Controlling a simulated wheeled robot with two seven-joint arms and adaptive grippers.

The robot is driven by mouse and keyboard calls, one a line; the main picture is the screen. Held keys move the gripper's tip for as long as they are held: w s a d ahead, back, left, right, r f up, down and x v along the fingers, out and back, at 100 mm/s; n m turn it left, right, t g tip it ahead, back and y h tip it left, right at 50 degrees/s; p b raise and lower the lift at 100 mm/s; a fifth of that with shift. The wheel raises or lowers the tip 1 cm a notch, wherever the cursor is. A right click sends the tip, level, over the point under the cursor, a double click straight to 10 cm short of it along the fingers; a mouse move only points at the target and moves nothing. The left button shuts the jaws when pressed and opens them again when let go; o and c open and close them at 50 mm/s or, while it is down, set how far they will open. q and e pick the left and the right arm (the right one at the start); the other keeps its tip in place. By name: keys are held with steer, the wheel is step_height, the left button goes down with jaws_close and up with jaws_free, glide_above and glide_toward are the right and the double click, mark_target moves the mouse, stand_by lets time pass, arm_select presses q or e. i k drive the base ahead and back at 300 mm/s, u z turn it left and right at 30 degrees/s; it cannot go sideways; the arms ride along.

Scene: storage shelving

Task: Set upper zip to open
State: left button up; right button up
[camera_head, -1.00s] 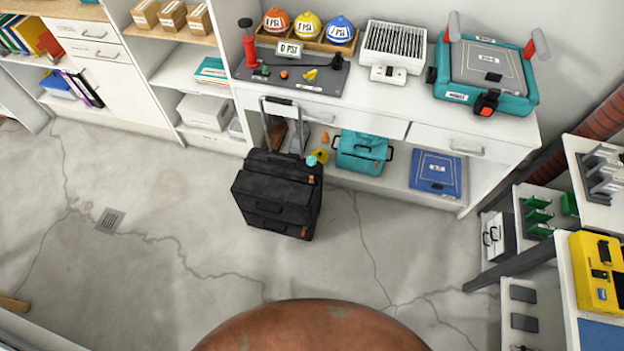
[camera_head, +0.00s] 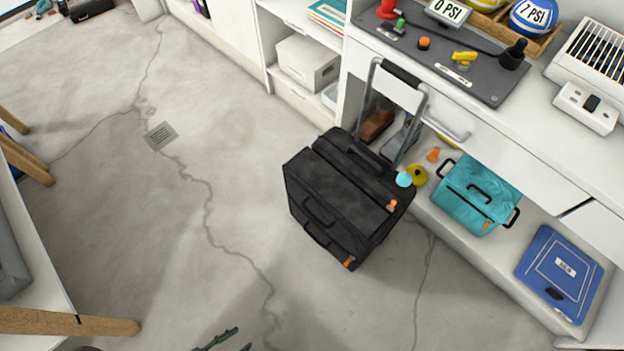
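A black suitcase (camera_head: 345,196) stands on the floor in the middle of the view, with its grey pull handle (camera_head: 422,106) raised. An orange zip pull (camera_head: 392,205) is on its upper part, near the right edge. A second orange zip pull (camera_head: 349,263) is low at the front right corner. Whether the upper zip is open or shut is too small to tell. My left gripper (camera_head: 232,341) just enters at the bottom edge, well short of the suitcase. Its dark fingertips are apart with nothing between them. My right gripper is out of view.
A white bench (camera_head: 505,135) stands behind the suitcase, with a teal bag (camera_head: 476,196) and a blue case (camera_head: 560,275) on its low shelf. Wooden legs (camera_head: 65,321) stick in at the left. The floor (camera_head: 120,230) around a drain grate (camera_head: 161,136) is clear.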

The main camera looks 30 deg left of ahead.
mark_target(391, 208)
steer(key=z, duration=1.15)
steer(key=k, duration=0.75)
steer(key=u, duration=1.15)
